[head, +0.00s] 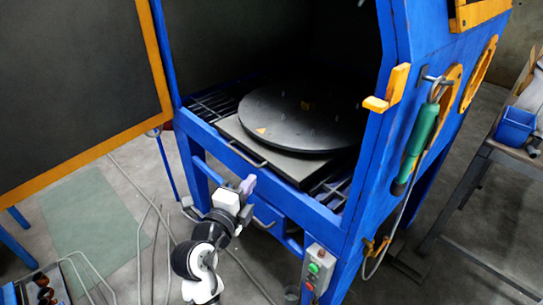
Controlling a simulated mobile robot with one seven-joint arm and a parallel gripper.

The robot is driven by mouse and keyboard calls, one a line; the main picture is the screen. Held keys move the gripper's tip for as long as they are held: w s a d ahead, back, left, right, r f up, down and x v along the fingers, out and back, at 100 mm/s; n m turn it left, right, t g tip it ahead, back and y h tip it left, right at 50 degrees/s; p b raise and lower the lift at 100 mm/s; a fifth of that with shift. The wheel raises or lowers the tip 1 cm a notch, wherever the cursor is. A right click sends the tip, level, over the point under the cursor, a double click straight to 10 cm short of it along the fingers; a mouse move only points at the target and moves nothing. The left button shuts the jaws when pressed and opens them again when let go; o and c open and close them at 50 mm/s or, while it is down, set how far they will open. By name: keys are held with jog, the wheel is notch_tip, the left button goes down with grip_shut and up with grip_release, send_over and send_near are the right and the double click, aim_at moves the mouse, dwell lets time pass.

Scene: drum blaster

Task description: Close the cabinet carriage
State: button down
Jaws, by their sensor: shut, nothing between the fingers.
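The cabinet (385,170) is a blue frame with a dark, open front. Its carriage (233,131) is a grey plate under a round black turntable (300,118), and it lies inside on slatted rails. A bar handle (248,157) shows at the carriage's front edge. My gripper (248,183) is shut and empty. In the picture it is just below that handle, in front of the blue front beam. I cannot tell whether it touches the cabinet. My arm hides part of the lower front.
A large dark door panel (75,90) with an orange edge stands open at the left. A control box (317,268) and a hanging green-handled tool (422,135) are at the right. Hoses or cables (135,185) lie on the floor. A bench with a blue bin (515,125) stands far right.

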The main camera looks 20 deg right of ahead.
aim_at(286, 148)
jog(key=p+x, duration=0.4)
jog(key=x, duration=0.7)
jog(key=shift+w+d+r, duration=0.1)
jog(key=shift+d+r, duration=0.05)
jog(key=shift+d, duration=0.05)
jog(key=shift+x, duration=0.75)
jog(key=d, duration=0.1)
jog(key=w+d+b, duration=0.1)
jog(key=d, duration=0.1)
jog(key=d+b, duration=0.1)
jog(key=shift+w+d, duration=0.2)
jog(key=shift+w, duration=0.1)
jog(key=shift+s+d+r, duration=0.1)
jog(key=shift+s, duration=0.15)
